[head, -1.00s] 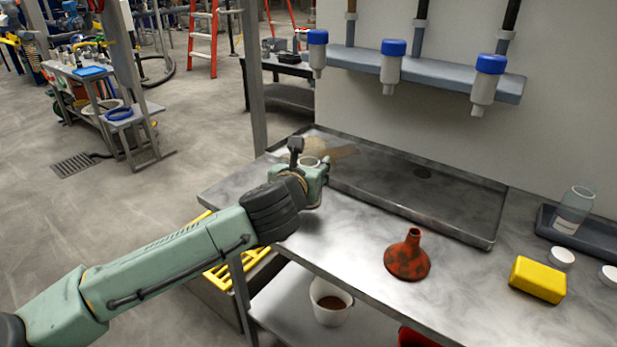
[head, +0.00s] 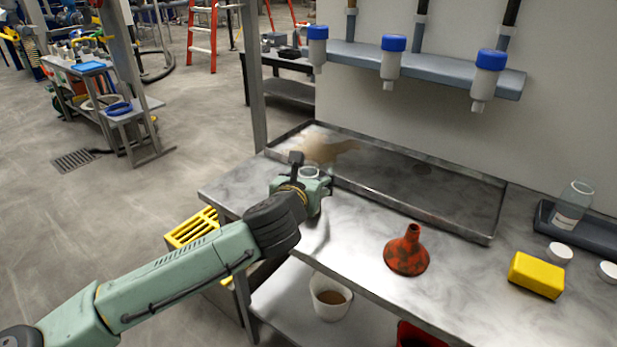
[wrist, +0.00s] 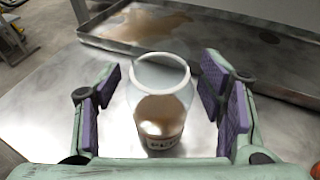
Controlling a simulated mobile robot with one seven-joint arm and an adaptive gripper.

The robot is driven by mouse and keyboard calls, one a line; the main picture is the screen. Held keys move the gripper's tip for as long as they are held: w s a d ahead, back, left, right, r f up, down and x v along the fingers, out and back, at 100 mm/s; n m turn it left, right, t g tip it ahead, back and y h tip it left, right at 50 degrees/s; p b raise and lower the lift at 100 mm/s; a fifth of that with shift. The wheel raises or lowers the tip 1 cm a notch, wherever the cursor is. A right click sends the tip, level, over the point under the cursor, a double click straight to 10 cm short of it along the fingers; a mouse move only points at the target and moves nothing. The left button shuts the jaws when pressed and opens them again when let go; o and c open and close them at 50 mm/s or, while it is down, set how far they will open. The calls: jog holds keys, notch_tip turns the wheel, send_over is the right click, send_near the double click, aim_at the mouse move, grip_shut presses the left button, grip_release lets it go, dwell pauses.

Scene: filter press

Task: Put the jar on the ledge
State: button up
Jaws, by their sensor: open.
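The jar (wrist: 160,112) is clear glass with a pale rim, brownish inside, and a label low on its side. It stands upright on the metal bench (head: 345,225), between my gripper's fingers, with a gap on each side. Only its rim (head: 309,172) shows in the head view, the rest hidden by my gripper (head: 313,186). My gripper is open around the jar, its purple pads (wrist: 237,110) apart from the glass. A grey ledge (head: 440,72) runs along the wall at the back, with several blue-capped bottles (head: 394,62) on its front.
A shallow metal tray (head: 450,205) with a brown stain lies behind the jar. A red funnel (head: 407,252), yellow block (head: 537,275) and white lids (head: 559,252) stand to the right.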

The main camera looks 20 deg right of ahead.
jog(key=shift+r, duration=0.15)
jog(key=b+v, duration=0.9)
jog(key=v, duration=0.3)
jog(key=shift+b, duration=0.3)
